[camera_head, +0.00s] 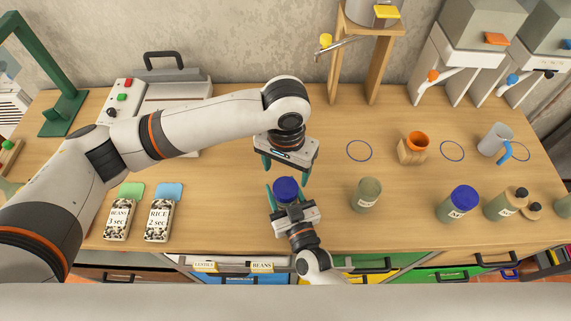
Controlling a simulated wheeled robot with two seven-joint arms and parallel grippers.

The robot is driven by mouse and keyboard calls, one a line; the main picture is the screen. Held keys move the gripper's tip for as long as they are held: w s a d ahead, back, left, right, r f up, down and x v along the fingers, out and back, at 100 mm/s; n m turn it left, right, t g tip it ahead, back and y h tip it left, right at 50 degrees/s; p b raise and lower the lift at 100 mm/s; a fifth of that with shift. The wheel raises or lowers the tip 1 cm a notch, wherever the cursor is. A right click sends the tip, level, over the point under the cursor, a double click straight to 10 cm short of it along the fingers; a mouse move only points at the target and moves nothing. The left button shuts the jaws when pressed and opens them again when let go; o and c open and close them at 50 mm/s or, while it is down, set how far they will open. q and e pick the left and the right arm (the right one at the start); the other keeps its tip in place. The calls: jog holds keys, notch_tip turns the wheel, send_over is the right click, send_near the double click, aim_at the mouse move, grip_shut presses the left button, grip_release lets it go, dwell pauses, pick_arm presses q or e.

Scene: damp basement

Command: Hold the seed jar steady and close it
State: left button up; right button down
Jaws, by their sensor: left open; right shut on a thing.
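A jar with a dark blue lid (287,189) stands near the front middle of the table, most of its body hidden below the lid and by my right gripper. The lid sits on top; I cannot tell how tightly. My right gripper (286,194) comes from the front edge and is shut on the jar, its teal fingers on either side. My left gripper (287,167) is open and empty just behind and above the lid, with its teal fingers pointing down and apart from the lid.
The middle right table is mostly clear.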

aim_at(286, 187)
pick_arm(q)
jog(key=n, duration=0.4)
jog(key=shift+r, duration=0.1)
jog(key=n, duration=0.5)
jog(key=shift+r+n, duration=0.15)
jog(key=shift+n, duration=0.25)
jog(key=shift+f, duration=4.05)
